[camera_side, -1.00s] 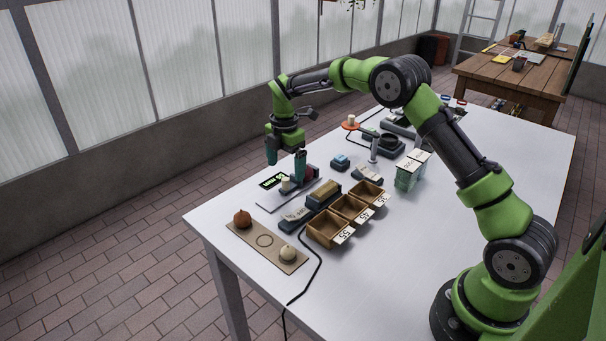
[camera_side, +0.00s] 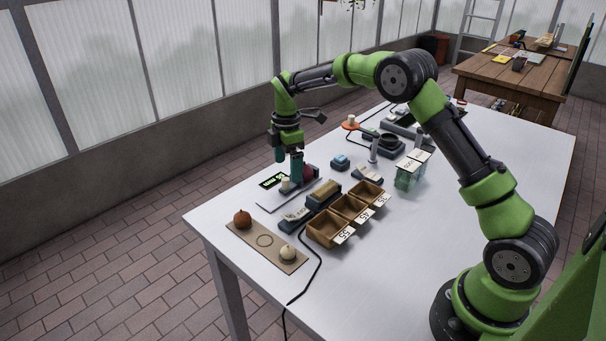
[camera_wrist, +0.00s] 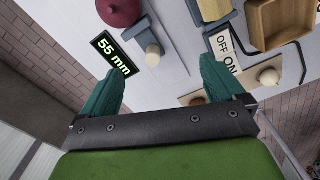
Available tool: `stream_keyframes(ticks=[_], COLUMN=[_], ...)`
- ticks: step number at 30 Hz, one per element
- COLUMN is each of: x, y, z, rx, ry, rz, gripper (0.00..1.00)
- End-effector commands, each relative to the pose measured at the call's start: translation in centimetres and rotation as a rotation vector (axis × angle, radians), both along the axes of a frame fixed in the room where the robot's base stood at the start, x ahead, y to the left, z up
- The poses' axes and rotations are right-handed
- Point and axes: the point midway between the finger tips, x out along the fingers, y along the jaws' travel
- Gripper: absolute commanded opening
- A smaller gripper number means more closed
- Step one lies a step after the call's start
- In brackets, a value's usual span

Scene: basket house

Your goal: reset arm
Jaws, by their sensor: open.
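My gripper (camera_side: 288,168) is open and empty, its two teal fingers pointing down above the measuring device at the left end of the white table. In the wrist view my gripper (camera_wrist: 155,88) shows its fingers apart with nothing between them. The device has a dark display (camera_wrist: 114,54) reading 55 mm, and a small pale block (camera_wrist: 153,55) sits beside it. A dark red round thing (camera_wrist: 118,12) lies near the top edge of the wrist view. In the side view the right finger hides part of the device.
Three wooden bins (camera_side: 327,229) with number cards stand right of my gripper, with a switch box (camera_side: 294,215) beside them. A tan board (camera_side: 266,247) at the front holds an orange-brown round thing (camera_side: 242,219) and a pale one (camera_side: 287,254). The table's right side is clear.

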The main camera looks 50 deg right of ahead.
Motion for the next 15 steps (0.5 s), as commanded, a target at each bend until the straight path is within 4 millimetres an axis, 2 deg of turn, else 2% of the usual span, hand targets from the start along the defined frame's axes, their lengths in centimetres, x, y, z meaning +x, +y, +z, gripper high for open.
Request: stream_keyframes(ticks=[5,8,15], x=[-3.5,-6.4,-14.4], y=[1.5,2.6,5.1], z=[3.1,5.9,11.5], rx=[0.033,0.071,0.207], ry=[-0.038,-0.076,-0.160], rz=[-0.396,-0.638,-1.130], gripper=[0.96,0.96,0.96])
